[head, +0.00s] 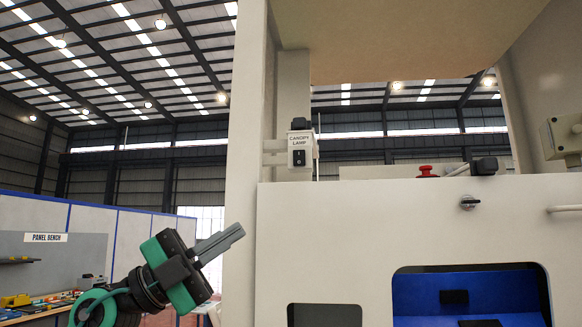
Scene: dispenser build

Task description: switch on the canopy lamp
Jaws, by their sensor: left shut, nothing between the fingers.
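The canopy lamp switch (298,158) is a small black rocker in a pale box labelled "CANOPY LAMP". The box is fixed beside the dispenser's upright post, above the cream front panel. Whether the rocker is on or off is too small to tell. The canopy (405,45) is overhead, and its beige underside shows no clear lamp. My left gripper (238,233) is shut and empty, to the left of the post, below and left of the switch, apart from it. Its fingers point up and to the right. My right gripper is not in view.
The dispenser's cream front panel (340,245) fills the lower right, with a blue-lined opening (425,293). A red button (428,171) and a key switch (470,202) are on the right. The wide post (243,120) stands between my gripper and the switch in the picture. A panel bench (60,298) is far left.

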